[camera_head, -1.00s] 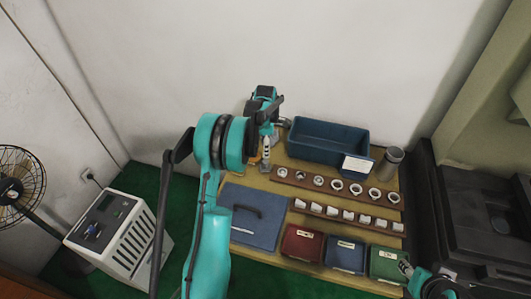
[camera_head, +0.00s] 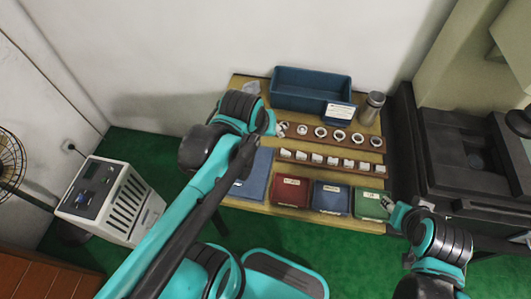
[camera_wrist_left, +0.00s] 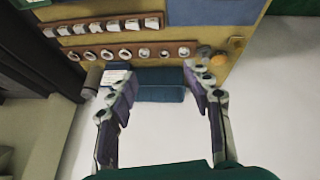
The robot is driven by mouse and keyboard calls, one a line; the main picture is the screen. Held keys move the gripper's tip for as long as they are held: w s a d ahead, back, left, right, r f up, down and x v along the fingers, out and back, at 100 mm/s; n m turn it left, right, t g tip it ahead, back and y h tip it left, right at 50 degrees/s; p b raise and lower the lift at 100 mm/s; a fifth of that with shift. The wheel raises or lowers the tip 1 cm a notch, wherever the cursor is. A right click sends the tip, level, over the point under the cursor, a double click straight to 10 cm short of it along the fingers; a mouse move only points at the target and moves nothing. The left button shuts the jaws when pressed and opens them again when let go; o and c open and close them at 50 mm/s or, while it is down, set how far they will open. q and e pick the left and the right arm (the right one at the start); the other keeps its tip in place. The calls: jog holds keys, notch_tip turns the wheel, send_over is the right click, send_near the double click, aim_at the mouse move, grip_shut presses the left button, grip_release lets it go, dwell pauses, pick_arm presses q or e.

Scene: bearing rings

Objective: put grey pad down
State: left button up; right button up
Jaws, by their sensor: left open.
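My left gripper (camera_wrist_left: 165,85) is open in the left wrist view, with nothing seen between its fingers. In the head view its fingers are hidden behind my left arm. A small grey thing (camera_wrist_left: 203,52), possibly the grey pad, lies on the table beyond the right fingertip, beside the end of the ring row. It is too small to identify surely. In the head view a pale grey item (camera_head: 250,88) shows at the table's back left edge; I cannot tell what it is. My right gripper (camera_head: 390,207) is beside the green box (camera_head: 372,203); its jaws are unclear.
A blue bin (camera_head: 310,88) and a metal flask (camera_head: 371,107) stand at the back. Brown strips hold rings (camera_head: 340,135) and white pieces (camera_head: 317,159). Red (camera_head: 290,190) and blue (camera_head: 331,197) boxes line the front. A blue case (camera_head: 250,180) is partly hidden by my arm.

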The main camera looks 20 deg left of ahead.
pick_arm(q)
jog(key=s+d+f+m+t, duration=0.1)
jog(key=s+d+f+m, duration=0.1)
jog(key=s+m, duration=0.2)
jog(key=shift+s+f, duration=0.3)
jog(key=shift+s, duration=0.25)
dwell(0.8)
